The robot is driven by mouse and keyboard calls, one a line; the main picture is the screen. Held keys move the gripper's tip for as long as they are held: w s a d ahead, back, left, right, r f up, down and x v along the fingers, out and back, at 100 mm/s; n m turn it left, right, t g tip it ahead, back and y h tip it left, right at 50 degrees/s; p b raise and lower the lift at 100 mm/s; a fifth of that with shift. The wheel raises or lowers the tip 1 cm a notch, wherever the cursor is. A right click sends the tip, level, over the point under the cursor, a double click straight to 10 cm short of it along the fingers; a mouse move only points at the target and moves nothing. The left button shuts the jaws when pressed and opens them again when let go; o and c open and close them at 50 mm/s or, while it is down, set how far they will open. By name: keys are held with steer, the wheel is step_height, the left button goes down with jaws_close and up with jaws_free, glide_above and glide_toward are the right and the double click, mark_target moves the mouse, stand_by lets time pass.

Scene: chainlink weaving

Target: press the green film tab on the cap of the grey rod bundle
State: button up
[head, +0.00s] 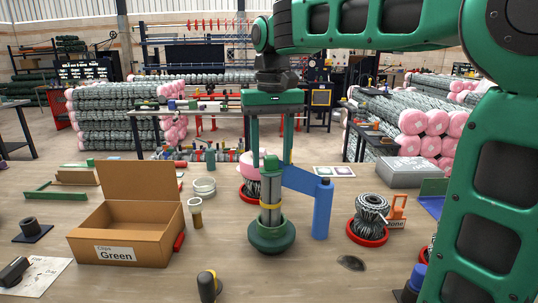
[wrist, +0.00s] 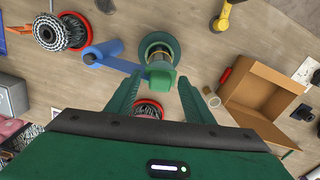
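The grey rod bundle (head: 271,188) stands upright in a round dark green base (head: 271,238), with a yellow band around it. Its green cap (head: 270,163) is on top; in the wrist view the cap (wrist: 161,58) shows with a flat green tab (wrist: 162,77) on the near side. A blue film roll (head: 322,210) stands right of the bundle, and a blue strip (head: 298,178) reaches from it to the bundle. My gripper (head: 271,158) is open, its fingers apart at about cap height. In the wrist view my gripper (wrist: 160,80) appears empty; contact with the tab cannot be told.
An open cardboard box (head: 125,228) labelled Clips Green stands left. A wire coil on a red ring (head: 369,218) lies right, beside an orange tag (head: 397,210). A yellow-topped dark post (head: 208,285) stands in front. Small cups (head: 195,212) sit between box and bundle.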

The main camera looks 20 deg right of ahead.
mark_target(271, 156)
steer(key=shift+r, duration=0.15)
step_height(271, 156, up, 10)
steer(key=shift+r, duration=0.25)
stand_by(0.7)
